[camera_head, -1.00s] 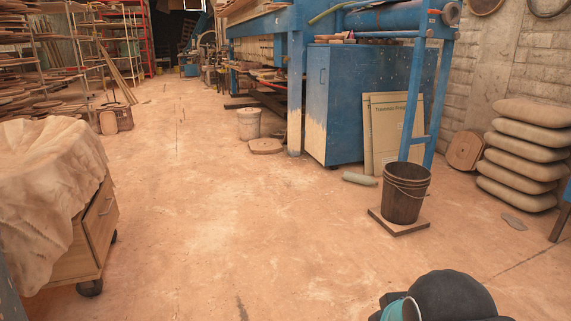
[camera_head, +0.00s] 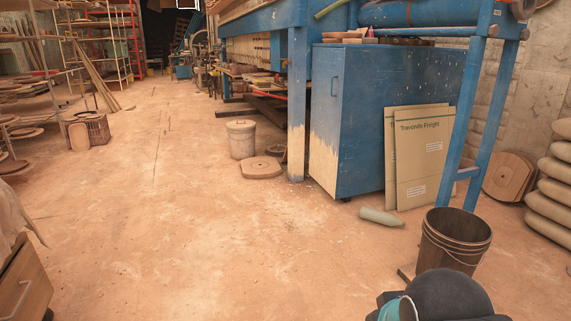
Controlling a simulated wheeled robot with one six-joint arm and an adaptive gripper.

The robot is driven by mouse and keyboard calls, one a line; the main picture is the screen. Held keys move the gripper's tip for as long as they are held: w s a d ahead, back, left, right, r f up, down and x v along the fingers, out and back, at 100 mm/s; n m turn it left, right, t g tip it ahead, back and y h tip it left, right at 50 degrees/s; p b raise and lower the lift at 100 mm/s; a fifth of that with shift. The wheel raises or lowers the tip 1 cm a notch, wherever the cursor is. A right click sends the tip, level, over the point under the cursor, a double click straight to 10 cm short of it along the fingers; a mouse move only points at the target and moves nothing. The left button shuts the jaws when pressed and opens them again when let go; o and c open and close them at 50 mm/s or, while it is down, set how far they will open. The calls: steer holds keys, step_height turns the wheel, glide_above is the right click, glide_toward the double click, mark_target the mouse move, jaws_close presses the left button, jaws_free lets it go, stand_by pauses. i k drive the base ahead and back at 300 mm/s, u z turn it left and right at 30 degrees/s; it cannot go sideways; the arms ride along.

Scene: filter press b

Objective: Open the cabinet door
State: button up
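A blue metal cabinet (camera_head: 375,110) stands right of centre, under and beside a blue machine frame. Its narrow front door (camera_head: 325,100) faces left, blue above and worn to bare cream at the bottom. A small handle (camera_head: 334,86) sits near the top of that door. The door looks closed. A dark rounded part of my arm (camera_head: 450,296) with a teal band shows at the bottom right. My gripper itself is not in view.
A dark bucket (camera_head: 455,240) stands close at the lower right, by blue ladder-like legs (camera_head: 470,110). Flat cartons (camera_head: 423,155) lean on the cabinet's side; a grey-green cylinder (camera_head: 381,217) lies before them. A lidded pail (camera_head: 241,139) stands left of the door. The middle floor is clear.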

mark_target(326, 73)
steer(key=i, duration=3.85)
steer(key=z, duration=1.65)
